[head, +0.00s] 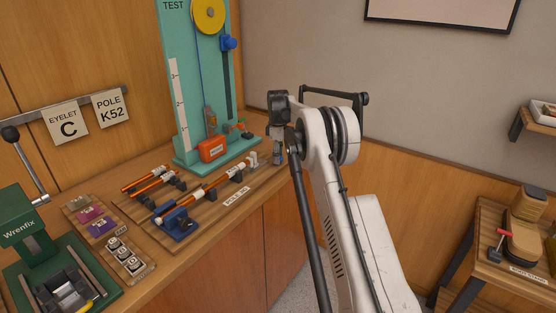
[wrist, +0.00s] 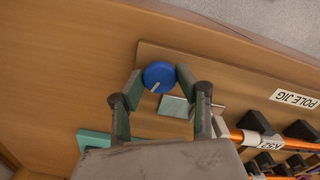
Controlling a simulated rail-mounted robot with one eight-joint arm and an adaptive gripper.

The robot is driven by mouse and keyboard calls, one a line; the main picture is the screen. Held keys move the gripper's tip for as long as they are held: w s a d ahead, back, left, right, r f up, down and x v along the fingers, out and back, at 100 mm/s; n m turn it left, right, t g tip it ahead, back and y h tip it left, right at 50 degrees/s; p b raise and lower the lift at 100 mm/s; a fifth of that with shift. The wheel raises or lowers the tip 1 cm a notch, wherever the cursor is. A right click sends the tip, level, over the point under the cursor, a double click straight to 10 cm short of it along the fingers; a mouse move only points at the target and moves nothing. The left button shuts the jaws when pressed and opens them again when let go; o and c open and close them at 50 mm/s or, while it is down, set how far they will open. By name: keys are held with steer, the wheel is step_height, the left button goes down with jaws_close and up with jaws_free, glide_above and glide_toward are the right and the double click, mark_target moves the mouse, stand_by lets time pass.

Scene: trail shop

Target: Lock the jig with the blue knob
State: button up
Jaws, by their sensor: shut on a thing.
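My gripper (wrist: 161,79) is shut on the round blue knob (wrist: 158,74) in the wrist view, one finger on each side. A pale pointer line shows on the knob's top. The knob sits at the end of the wooden pole jig board (wrist: 225,75). In the head view my gripper (head: 279,158) is at the right end of the jig board (head: 207,205), and the knob cannot be made out there. An orange pole (head: 212,189) lies along the jig; its K52 tag (wrist: 259,140) shows in the wrist view.
The teal test stand (head: 184,90) rises behind the jig, with an orange block (head: 212,149) at its foot. A green Wrenfix press (head: 28,228) and small part trays (head: 124,259) stand to the left. A side table (head: 490,222) is at right.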

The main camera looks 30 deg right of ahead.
steer(key=m+b, duration=0.1)
steer(key=m, duration=0.2)
steer(key=shift+m, duration=0.4)
steer(key=m+b, duration=0.1)
steer(key=m, duration=0.2)
steer(key=shift+m, duration=0.3)
steer(key=m+b, duration=0.1)
steer(key=m, duration=0.5)
steer(key=shift+m, duration=0.3)
steer(key=o, duration=1.2)
steer(key=shift+c, duration=0.2)
steer(key=shift+r, duration=0.1)
step_height(320, 180, up, 12)
